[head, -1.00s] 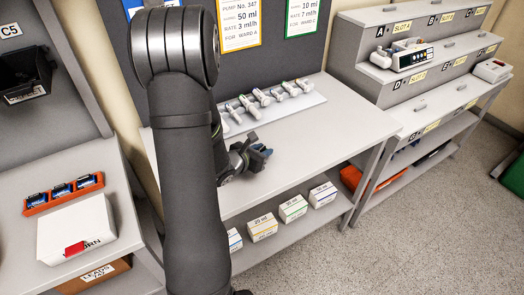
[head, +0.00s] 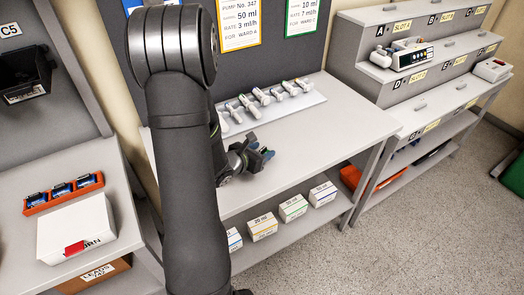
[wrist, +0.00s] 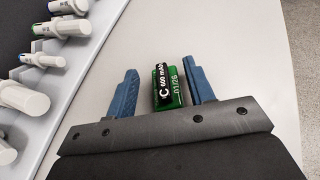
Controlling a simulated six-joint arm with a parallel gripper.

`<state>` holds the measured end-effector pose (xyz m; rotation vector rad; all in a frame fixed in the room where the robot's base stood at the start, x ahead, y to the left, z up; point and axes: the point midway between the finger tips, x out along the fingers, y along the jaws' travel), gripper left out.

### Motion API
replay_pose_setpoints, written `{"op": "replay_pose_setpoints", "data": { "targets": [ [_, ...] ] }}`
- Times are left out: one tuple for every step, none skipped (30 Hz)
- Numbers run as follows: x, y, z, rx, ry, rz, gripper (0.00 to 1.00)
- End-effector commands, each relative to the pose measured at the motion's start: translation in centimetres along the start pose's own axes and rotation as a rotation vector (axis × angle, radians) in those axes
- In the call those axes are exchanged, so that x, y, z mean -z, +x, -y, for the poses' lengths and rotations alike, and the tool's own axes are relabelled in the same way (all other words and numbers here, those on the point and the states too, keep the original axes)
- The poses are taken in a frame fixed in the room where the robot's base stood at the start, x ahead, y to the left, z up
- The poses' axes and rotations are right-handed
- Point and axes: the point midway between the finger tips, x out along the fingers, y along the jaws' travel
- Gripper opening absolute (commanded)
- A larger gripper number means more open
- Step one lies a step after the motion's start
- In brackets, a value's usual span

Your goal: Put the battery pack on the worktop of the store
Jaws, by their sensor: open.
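A green battery pack (wrist: 169,87) with a black band reading "C 600 mAh" and "01/26" is in the wrist view. It lies between the two blue fingers of my gripper (wrist: 162,92), with a gap on each side. The gripper is open. The pale worktop (head: 310,140) is beneath the pack, which seems to rest on it. In the head view my gripper (head: 262,156) is low over the front part of this worktop, and the pack is mostly hidden by the fingers.
A rack (head: 232,128) of several syringes stands along the worktop's back. Labelled boxes (head: 293,208) sit on the shelf below. At left, an orange holder (head: 38,206) with blue packs stands behind a white box (head: 75,228). A stepped slot stand (head: 375,88) is at right. The worktop's right is clear.

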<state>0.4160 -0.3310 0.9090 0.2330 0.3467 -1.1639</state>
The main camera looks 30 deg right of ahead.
Motion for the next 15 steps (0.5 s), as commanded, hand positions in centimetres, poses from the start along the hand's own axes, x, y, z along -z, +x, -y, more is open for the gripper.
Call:
{"op": "replay_pose_setpoints", "data": {
  "targets": [
    [0.0, -0.9, -0.1, -0.004, -0.002, 0.0, 0.49],
    [0.0, -1.5, -0.2, -0.005, -0.001, 0.001, 0.49],
    [0.0, -2.4, -0.1, -0.005, -0.001, 0.001, 0.49],
    [0.0, -3.1, -0.1, -0.006, -0.002, 0.002, 0.49],
    [-0.1, -3.8, -0.2, -0.006, -0.001, 0.002, 0.49],
    [0.0, -4.7, -0.2, -0.007, -0.002, 0.001, 0.49],
    [0.0, -5.4, -0.2, -0.007, -0.001, 0.001, 0.49],
    [0.0, -6.1, -0.1, -0.007, -0.003, 0.001, 0.49],
    [-0.1, -6.9, -0.2, -0.007, -0.001, 0.002, 0.49],
    [0.0, -7.4, -0.2, -0.006, -0.001, 0.002, 0.49],
    [0.0, -8.0, -0.1, -0.006, -0.001, 0.001, 0.49],
    [0.0, -8.7, -0.1, -0.006, 0.0, 0.002, 0.49],
    [0.0, -9.1, -0.1, -0.006, -0.001, 0.001, 0.49],
    [0.0, -9.5, -0.1, -0.005, -0.002, 0.001, 0.49],
    [0.0, -9.9, -0.1, -0.005, -0.001, 0.001, 0.49]
  ]
}}
